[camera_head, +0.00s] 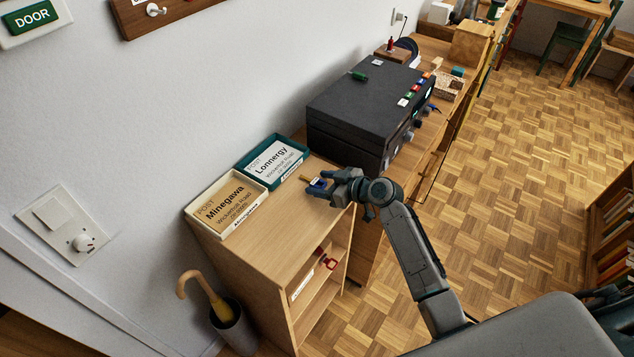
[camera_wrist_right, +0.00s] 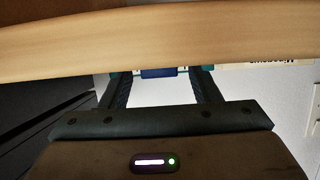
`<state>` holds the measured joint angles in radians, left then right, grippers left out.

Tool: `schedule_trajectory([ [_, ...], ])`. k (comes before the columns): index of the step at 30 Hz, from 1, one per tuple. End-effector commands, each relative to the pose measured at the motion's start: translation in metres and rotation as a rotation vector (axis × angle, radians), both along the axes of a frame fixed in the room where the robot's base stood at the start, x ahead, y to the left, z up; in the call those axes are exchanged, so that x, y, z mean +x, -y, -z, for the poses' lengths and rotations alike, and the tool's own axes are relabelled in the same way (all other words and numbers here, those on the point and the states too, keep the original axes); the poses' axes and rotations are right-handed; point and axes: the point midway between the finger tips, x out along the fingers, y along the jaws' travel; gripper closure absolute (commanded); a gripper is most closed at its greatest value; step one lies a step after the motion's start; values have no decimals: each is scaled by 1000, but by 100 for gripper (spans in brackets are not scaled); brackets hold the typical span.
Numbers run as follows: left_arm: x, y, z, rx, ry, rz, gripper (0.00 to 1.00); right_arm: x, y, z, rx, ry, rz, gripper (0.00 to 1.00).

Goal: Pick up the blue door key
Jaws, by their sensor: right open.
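The blue door key (camera_head: 317,184) lies at the right edge of the wooden shelf top, with a blue head and a brass-coloured shaft pointing left. My right gripper (camera_head: 320,183) is open around the blue head, its fingers on either side. In the right wrist view the blue head (camera_wrist_right: 158,72) shows between the two fingers (camera_wrist_right: 160,78), below a wooden band that hides what lies beyond. I cannot tell if the fingers touch it. My left gripper is not in view.
A cream tray (camera_head: 262,190) labelled Minegawa and a teal tray (camera_head: 304,152) labelled Lonnergy stand left of the key on the shelf top (camera_head: 262,233). A large black case (camera_head: 345,112) stands behind. An umbrella stand (camera_head: 236,325) is on the floor.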

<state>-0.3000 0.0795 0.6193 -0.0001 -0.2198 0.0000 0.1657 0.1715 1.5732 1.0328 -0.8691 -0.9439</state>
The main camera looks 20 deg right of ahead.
Motion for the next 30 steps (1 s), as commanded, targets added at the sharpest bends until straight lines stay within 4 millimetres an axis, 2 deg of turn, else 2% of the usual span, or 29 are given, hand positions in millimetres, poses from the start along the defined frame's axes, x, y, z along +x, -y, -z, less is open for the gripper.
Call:
schedule_trajectory([
  [1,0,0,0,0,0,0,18,0,0,0,0,0,0,44],
  [8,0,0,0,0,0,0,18,0,0,0,0,0,0,89],
  [9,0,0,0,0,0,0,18,0,0,0,0,0,0,91],
  [20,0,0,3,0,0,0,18,0,0,-4,0,1,-1,91],
  [23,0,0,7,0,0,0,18,0,0,-11,-1,2,-1,91],
  [28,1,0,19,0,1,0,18,0,1,-35,-3,6,-1,91],
  [30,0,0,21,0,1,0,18,-16,-4,-33,0,-1,-2,91],
])
